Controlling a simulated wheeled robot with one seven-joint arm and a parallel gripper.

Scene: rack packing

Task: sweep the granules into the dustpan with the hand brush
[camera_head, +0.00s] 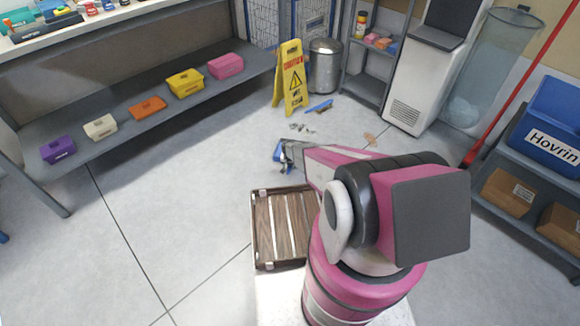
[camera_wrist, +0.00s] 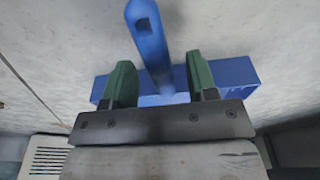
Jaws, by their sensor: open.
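The hand brush (camera_head: 319,106) is blue and lies on the floor beside the yellow sign in the head view. The granules (camera_head: 302,128) look like a small scatter of dark and pale bits on the floor in front of it. A blue piece that appears to be the dustpan (camera_head: 277,153) shows at the end of my arm, mostly hidden by it. In the wrist view, its handle (camera_wrist: 148,40) passes between the green fingers of my gripper (camera_wrist: 158,85), and its wide part (camera_wrist: 232,78) lies behind them. My gripper is open; I cannot tell whether it touches the handle.
A yellow caution sign (camera_head: 291,75) and a grey bin (camera_head: 323,68) stand behind the brush. A long shelf (camera_head: 120,140) with several coloured boxes runs along the left. A white cabinet (camera_head: 420,80) stands to the right. A brownish patch (camera_head: 370,138) marks the floor.

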